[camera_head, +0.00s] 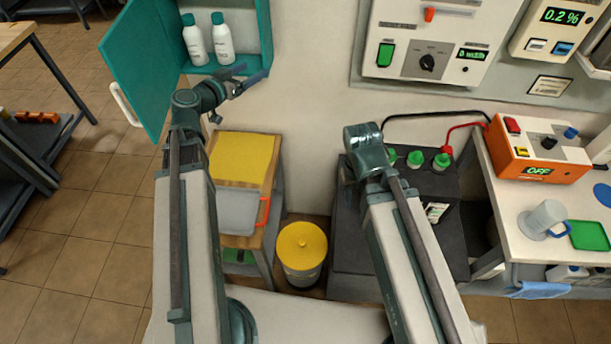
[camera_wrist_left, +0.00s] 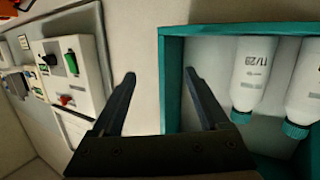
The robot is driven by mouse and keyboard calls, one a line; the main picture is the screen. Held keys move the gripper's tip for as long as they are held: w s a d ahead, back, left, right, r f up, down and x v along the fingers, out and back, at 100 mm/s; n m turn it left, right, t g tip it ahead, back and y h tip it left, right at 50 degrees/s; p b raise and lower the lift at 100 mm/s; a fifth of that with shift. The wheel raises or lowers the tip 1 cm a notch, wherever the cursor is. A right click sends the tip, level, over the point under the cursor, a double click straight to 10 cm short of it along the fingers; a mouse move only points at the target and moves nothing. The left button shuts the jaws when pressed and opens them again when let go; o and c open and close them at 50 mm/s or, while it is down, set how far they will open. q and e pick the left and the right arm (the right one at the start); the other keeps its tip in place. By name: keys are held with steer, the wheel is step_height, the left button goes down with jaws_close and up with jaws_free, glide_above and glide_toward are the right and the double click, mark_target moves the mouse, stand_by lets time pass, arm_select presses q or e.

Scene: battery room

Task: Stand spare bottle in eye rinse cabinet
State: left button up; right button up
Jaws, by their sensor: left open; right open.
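The eye rinse cabinet (camera_head: 264,35) is teal and open on the wall at the upper left, its door (camera_head: 139,60) swung out to the left. Two white bottles with dark green caps, a left one (camera_head: 194,42) and a right one (camera_head: 223,42), stand side by side inside. Both bottles also show in the left wrist view, upside down (camera_wrist_left: 254,72). My left gripper (camera_head: 252,77) is open and empty at the cabinet's lower right corner. In the left wrist view its fingers (camera_wrist_left: 160,78) lie either side of the cabinet's side wall (camera_wrist_left: 172,95). My right gripper is hidden beyond its arm.
A small bench with a yellow top (camera_head: 243,157) and grey bin (camera_head: 238,212) stands below the cabinet. A yellow-lidded bucket (camera_head: 301,246) is beside it. A dark battery unit (camera_head: 350,235) stands right of that. A white table (camera_head: 515,205) holds an orange tester (camera_head: 535,148) and mug (camera_head: 541,219).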

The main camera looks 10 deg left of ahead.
arm_select(q)
steer(key=s+d+f+m+g, duration=0.1)
steer(key=s+d+f+g, duration=0.25)
steer(key=d, duration=0.35)
steer(key=s+d+f+m+g+h, duration=0.1)
steer(key=s+d+f+g, duration=0.25)
steer(key=d, duration=0.25)
steer(key=s+d+f+g, duration=0.2)
steer(key=s+d+f, duration=0.1)
steer(key=d+f, duration=0.3)
steer(key=s+f+n+g+y, duration=0.1)
steer(key=s+f+g+y, duration=0.1)
steer(key=s, duration=0.5)
steer(key=s+d+f+n+g+y, duration=0.1)
steer(key=s+f+g+y, duration=0.1)
steer(key=s+y, duration=0.4)
steer(key=shift+s+d+f+g, duration=0.25)
steer(key=shift+s+g, duration=0.1)
steer(key=shift+g, duration=0.55)
